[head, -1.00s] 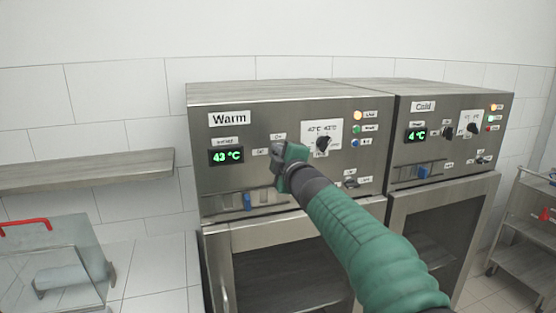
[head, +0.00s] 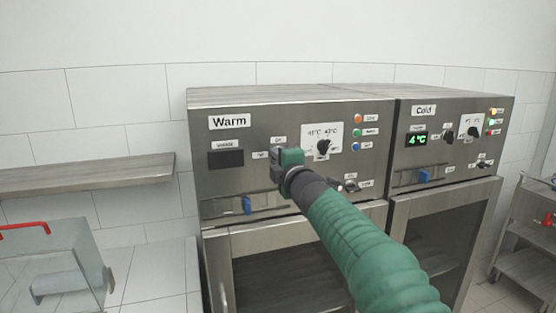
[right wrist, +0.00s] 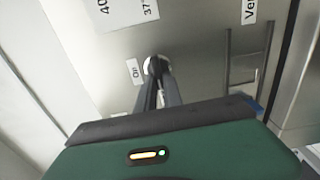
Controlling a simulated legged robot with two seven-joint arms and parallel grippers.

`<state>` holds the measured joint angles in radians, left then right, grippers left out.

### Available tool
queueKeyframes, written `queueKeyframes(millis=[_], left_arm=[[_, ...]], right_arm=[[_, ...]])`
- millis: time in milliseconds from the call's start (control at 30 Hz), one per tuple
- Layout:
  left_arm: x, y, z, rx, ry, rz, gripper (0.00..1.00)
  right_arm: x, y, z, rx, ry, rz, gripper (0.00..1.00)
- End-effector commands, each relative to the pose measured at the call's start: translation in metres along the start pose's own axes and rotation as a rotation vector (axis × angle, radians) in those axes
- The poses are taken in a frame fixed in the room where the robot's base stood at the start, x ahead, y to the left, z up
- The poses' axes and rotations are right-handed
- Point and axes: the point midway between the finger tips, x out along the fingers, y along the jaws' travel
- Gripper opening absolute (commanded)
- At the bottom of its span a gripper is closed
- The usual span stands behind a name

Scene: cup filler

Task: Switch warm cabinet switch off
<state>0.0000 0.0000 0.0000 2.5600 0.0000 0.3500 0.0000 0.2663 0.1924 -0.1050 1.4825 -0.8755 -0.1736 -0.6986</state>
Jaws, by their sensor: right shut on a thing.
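The Warm cabinet (head: 290,112) is the left of two steel cabinets in the head view. Its display (head: 226,159) is dark. My right gripper (head: 277,170) is at the cabinet's front panel, over the switch, which it mostly hides in the head view. In the right wrist view its two fingers (right wrist: 158,88) are shut on the switch knob (right wrist: 155,65), beside a label. My left gripper is not in view.
The temperature dial (head: 323,147) and several indicator lights (head: 358,132) are right of my gripper. A blue slider (head: 247,205) sits below left. The Cold cabinet (head: 440,105) stands to the right with its display lit. A wall shelf (head: 85,178) and a clear box with a red handle (head: 55,265) are at left.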

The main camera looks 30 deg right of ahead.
Motion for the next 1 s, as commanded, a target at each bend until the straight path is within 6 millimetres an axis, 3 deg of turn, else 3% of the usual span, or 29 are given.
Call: queueKeyframes(millis=[33, 67, 200, 567, 667, 1000], left_arm=[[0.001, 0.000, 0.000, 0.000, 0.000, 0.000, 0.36], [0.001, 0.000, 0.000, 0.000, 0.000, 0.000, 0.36], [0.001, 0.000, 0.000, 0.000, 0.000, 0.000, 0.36], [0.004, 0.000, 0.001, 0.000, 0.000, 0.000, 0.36], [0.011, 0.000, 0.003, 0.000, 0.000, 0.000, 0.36], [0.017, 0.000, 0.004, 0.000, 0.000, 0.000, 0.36]], right_arm=[[0.002, -0.010, -0.003, -0.002, 0.003, -0.017, 0.00], [0.002, -0.010, -0.003, -0.002, 0.003, -0.017, 0.14], [0.002, -0.009, -0.002, -0.001, 0.003, -0.014, 0.32], [-0.007, -0.006, 0.001, 0.002, 0.001, -0.007, 0.33], [-0.027, -0.007, 0.000, 0.003, 0.001, -0.006, 0.33], [-0.128, -0.004, -0.002, 0.001, 0.003, -0.006, 0.33]])
